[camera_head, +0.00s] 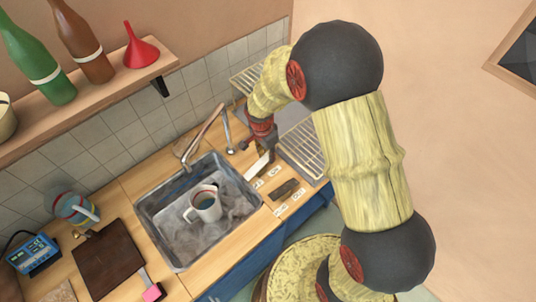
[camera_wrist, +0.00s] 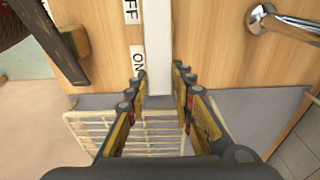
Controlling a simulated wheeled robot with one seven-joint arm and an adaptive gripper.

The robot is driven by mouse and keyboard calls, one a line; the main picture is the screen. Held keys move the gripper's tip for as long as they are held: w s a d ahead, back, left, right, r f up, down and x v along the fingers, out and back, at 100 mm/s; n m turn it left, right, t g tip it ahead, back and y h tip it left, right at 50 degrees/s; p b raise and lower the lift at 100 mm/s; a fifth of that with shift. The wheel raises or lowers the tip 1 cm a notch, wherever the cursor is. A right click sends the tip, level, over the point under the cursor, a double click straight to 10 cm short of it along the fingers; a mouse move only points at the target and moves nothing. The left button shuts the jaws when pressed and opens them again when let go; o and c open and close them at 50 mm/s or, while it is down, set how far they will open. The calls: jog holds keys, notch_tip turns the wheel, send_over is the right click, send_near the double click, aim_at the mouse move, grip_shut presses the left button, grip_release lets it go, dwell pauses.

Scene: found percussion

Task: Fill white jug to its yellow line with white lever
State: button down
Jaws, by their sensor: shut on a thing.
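The white jug (camera_head: 207,205) stands upright in the sink (camera_head: 172,250), below the tap (camera_head: 198,135). Its yellow line and the level inside are too small to make out. The white lever (camera_head: 257,166) is on the counter right of the sink. In the wrist view the white lever (camera_wrist: 157,35) runs up from between my fingertips, beside an OFF label (camera_wrist: 131,10) and an ON label (camera_wrist: 137,60). My gripper (camera_head: 265,143) is shut on the lever's end; it also shows in the wrist view (camera_wrist: 160,76), with the fingers nearest the ON label.
A dark handle (camera_head: 285,189) with its own labels lies right of the white lever. A wire rack (camera_head: 304,148) is just beyond. A chrome handle (camera_head: 227,130) stands by the tap.

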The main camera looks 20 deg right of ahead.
aim_at(265, 159)
jog(key=c, duration=1.5)
grip_release()
jog(key=shift+c, duration=0.2)
notch_tip(265, 159, up, 12)
jog(key=a, duration=0.1)
jog(key=shift+s+a, duration=0.2)
jog(key=shift+s, duration=0.05)
